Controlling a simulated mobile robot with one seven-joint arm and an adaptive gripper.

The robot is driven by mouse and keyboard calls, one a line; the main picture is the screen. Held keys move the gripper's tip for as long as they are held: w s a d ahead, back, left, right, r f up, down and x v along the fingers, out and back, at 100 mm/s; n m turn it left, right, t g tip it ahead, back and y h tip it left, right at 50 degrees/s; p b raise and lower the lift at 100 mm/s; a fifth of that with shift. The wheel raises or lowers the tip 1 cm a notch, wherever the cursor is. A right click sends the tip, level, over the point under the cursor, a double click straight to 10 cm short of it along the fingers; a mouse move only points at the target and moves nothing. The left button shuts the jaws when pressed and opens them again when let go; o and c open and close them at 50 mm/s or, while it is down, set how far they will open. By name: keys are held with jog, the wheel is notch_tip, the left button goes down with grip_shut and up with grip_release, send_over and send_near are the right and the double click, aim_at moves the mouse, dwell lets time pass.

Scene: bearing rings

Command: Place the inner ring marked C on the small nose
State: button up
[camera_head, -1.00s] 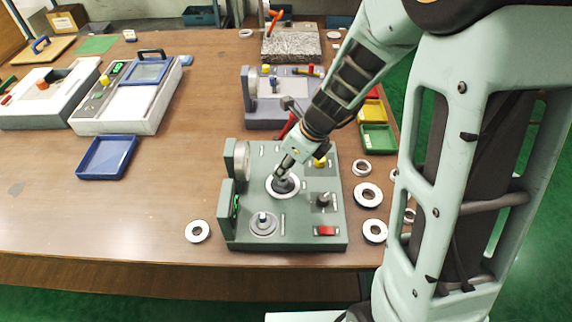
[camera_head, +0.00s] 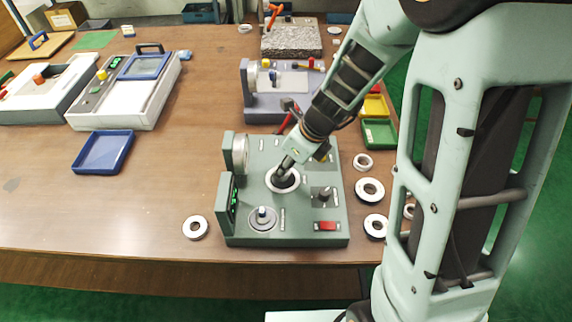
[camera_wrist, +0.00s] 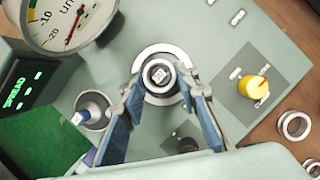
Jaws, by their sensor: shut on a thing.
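The green-grey gauge fixture (camera_head: 300,228) stands near the table's front edge. My gripper (camera_head: 284,178) points down at its rear round metal seat (camera_head: 296,186). In the wrist view my gripper (camera_wrist: 163,86) has its blue fingers closed on either side of a small metal ring (camera_wrist: 148,80). The ring surrounds, or sits just above, a post with a white-marked top (camera_wrist: 158,75); I cannot tell if it is seated. No letter C is legible on it. A second nose (camera_head: 263,214) with a blue-and-white top stands at the front left; it also shows in the wrist view (camera_wrist: 92,108).
A dial gauge (camera_wrist: 70,18) and a lit green display (camera_wrist: 22,90) stand at the fixture's left. A yellow knob (camera_wrist: 252,86), a black knob (camera_head: 324,194) and a red switch (camera_head: 327,226) are on its right. Loose rings (camera_head: 370,189) lie right of it, another (camera_head: 195,228) left.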

jog(key=shift+f+b, duration=0.8)
jog(key=shift+f, duration=0.3)
jog(key=o, duration=1.2)
jog(key=shift+o, duration=0.2)
jog(key=v, duration=1.2)
